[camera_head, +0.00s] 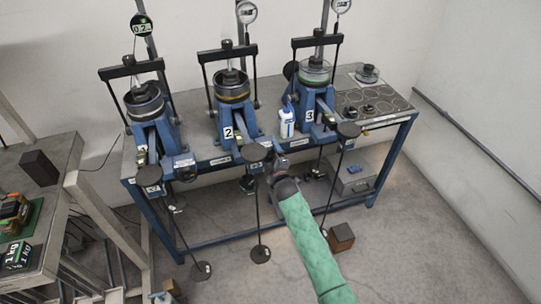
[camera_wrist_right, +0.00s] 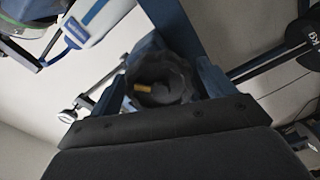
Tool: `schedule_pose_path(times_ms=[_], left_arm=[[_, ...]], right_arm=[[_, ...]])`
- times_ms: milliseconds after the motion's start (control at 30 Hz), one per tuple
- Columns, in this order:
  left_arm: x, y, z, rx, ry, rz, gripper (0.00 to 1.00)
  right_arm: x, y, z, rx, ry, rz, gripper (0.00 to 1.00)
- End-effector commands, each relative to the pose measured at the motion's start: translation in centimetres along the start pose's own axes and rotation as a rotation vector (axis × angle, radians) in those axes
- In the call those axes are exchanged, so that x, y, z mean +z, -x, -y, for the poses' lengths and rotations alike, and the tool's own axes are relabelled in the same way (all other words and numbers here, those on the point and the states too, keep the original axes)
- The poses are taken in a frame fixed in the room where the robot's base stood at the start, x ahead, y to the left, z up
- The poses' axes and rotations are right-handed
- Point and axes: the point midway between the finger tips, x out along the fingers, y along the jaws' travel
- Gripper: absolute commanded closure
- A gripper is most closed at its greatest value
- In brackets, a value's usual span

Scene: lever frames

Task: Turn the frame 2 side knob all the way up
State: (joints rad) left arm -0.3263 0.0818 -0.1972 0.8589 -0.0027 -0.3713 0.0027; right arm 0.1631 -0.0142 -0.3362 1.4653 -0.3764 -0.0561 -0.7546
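My right gripper (camera_head: 277,166) is at the bench's front edge, just right of the lower front of frame 2. In the right wrist view, a dark, ridged round knob (camera_wrist_right: 160,82) with a small yellow mark lies between my two blue fingers (camera_wrist_right: 165,92). The fingers flank it closely; whether they press on it is unclear. In the head view my gripper and wrist hide the knob. My left gripper is not clearly seen.
Frame 1 stands to the left, and frame 3 (camera_head: 310,105) to the right with a white bottle (camera_head: 287,122) beside it. Round weight hangers (camera_head: 254,153) hang in front of the bench. A side table (camera_head: 50,210) with weights is at the left.

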Motion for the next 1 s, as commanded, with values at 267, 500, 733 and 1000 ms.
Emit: schedule_pose_path(times_ms=[267, 500, 733, 1000], left_arm=[[-0.7, 0.7, 0.9, -0.008, -0.003, -0.007, 0.64], [-0.7, 1.5, 0.7, -0.006, -0.002, -0.006, 0.64], [-0.7, 2.1, 0.7, -0.005, -0.001, -0.005, 0.64], [-0.7, 2.1, 0.6, -0.005, -0.001, -0.005, 0.64]], right_arm=[[0.0, 1.1, 0.1, -0.003, 0.002, 0.001, 0.18], [0.0, 3.4, 0.1, -0.003, 0.002, 0.001, 0.18], [0.0, 5.5, 0.1, -0.003, 0.004, 0.001, 0.18], [0.0, 6.1, 0.1, -0.002, 0.004, 0.000, 0.18]])
